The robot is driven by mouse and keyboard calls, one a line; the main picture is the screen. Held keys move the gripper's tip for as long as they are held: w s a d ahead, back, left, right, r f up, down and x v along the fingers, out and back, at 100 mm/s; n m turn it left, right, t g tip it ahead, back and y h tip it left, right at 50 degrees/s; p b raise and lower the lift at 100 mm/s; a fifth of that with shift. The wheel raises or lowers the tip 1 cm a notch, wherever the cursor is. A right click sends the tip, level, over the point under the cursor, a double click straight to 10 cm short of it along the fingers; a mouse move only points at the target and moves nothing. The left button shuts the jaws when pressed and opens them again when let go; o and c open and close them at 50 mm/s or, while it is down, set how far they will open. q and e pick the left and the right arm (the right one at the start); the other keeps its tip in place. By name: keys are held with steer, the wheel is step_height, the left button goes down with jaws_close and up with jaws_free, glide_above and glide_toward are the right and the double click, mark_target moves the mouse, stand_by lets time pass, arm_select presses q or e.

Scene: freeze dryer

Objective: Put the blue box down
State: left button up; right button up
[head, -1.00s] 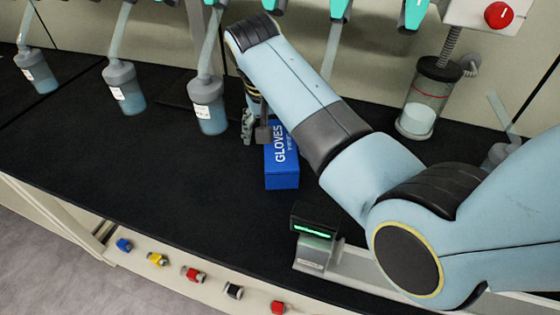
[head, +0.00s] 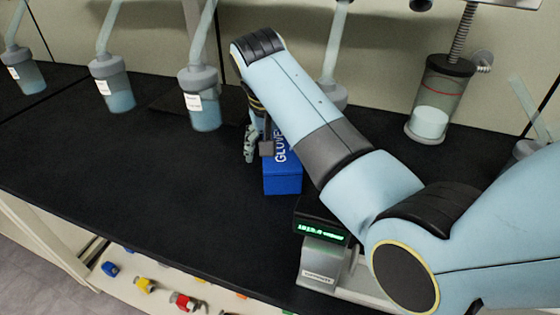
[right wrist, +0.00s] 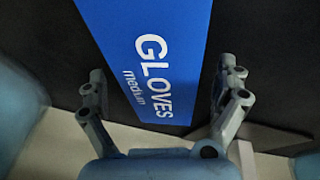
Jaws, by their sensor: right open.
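The blue box (head: 283,178), marked GLOVES, rests on the black bench top beside my right gripper (head: 258,148). My right arm partly covers the box in the head view. In the right wrist view the blue box (right wrist: 155,60) lies between the two fingers of my right gripper (right wrist: 160,98). The fingers are spread, with a dark gap on each side of the box. My left gripper is not in view.
Several flasks, one of them here (head: 203,105), hang along the back of the black bench (head: 100,165). A digital display unit (head: 322,245) stands in front of the box. A clear cylinder (head: 438,100) stands at the back right. The bench left of the box is clear.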

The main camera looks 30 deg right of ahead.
steer(key=c, duration=1.5)
